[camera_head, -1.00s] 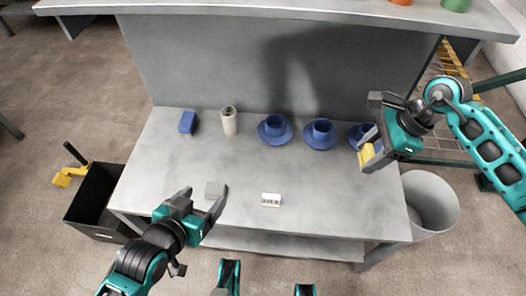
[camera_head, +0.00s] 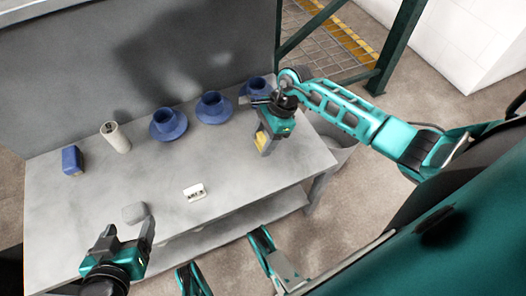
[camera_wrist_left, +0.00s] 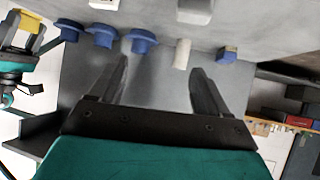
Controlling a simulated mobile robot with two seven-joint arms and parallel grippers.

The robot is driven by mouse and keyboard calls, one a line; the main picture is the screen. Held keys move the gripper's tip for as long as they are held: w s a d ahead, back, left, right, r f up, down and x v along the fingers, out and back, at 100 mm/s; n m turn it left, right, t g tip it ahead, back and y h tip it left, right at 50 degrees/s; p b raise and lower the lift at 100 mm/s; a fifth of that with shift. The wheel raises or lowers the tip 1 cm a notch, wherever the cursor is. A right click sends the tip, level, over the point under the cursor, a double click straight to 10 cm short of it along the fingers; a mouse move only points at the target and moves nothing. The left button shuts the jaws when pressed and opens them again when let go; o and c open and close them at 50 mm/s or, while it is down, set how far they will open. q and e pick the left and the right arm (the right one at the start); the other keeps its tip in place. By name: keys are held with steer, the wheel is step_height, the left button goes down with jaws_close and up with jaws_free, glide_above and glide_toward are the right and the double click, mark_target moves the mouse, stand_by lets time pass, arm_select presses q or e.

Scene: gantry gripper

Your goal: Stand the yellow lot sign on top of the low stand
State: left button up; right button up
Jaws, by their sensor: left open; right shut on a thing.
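The yellow lot sign (camera_head: 260,140) is held in my right gripper (camera_head: 264,146), above the right end of the table near the third blue cup. My right gripper is shut on it, and the fingers hide part of it. The sign also shows at the left edge of the left wrist view (camera_wrist_left: 28,22). A small, low grey block (camera_head: 134,212), possibly the low stand, lies near the table's front edge. My left gripper (camera_head: 128,232) is open and empty just in front of this block. Its spread fingers also show in the left wrist view (camera_wrist_left: 160,68).
On the grey table (camera_head: 85,200) stand a blue block (camera_head: 72,160), a pale cylinder (camera_head: 115,137) and three blue cups on saucers, one of them (camera_head: 212,106) in the middle. A small white marked block (camera_head: 194,192) lies near the front. The table between is clear.

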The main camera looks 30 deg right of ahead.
steer(key=shift+f, duration=0.75)
step_height(320, 180, down, 4)
steer(key=shift+f+b, duration=0.1)
steer(key=shift+b, duration=0.8)
arm_select(q)
steer(key=shift+w+d+f, duration=0.15)
steer(key=shift+d+f, duration=0.2)
arm_select(e)
steer(key=shift+f, duration=0.1)
steer(key=o, duration=1)
arm_select(q)
steer(key=shift+w, duration=0.1)
steer(key=shift+r, duration=0.15)
arm_select(e)
steer(key=shift+r, duration=0.2)
